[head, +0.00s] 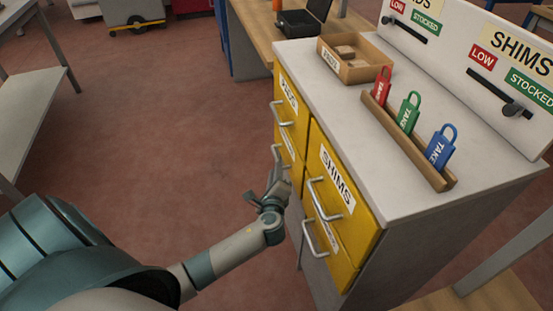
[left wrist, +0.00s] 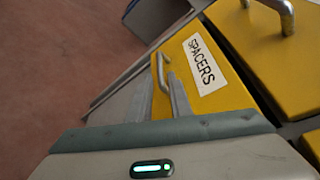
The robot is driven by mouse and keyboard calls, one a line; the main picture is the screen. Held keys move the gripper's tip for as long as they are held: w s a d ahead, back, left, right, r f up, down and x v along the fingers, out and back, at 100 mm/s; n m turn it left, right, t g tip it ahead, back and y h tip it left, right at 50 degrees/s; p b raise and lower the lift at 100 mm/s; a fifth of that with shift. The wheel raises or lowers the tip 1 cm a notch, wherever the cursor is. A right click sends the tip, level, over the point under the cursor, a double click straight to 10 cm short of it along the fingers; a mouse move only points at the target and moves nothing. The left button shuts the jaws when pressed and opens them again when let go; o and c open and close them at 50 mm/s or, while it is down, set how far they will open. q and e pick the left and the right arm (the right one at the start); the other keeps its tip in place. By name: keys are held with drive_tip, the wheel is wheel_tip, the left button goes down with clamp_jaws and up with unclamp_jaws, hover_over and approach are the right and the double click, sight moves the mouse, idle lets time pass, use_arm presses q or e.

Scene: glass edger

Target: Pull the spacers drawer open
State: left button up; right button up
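The spacers drawer is a yellow drawer front with a white SPACERS label (left wrist: 201,60) in the left wrist view. In the head view it is the lower left drawer (head: 288,151), mostly hidden by my gripper, and looks flush with the cabinet. Its silver handle (left wrist: 161,72) is a bent bar beside the label. My left gripper (head: 278,172) is at this drawer front. In the left wrist view its two fingers (left wrist: 165,92) stand apart, with the handle at their tips, seemingly between them. I cannot tell whether they touch it. My right gripper is not in view.
Another yellow drawer (head: 290,102) is just above, and the shims drawer (head: 335,177) is to the right, with projecting handles. The grey cabinet top (head: 345,100) carries a wooden tray (head: 352,70) and a rack of padlocks (head: 410,140). Open floor (head: 150,130) lies left of the cabinet.

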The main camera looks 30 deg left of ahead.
sight(277, 158)
use_arm(q)
drive_tip(key=x, duration=0.8)
clamp_jaws()
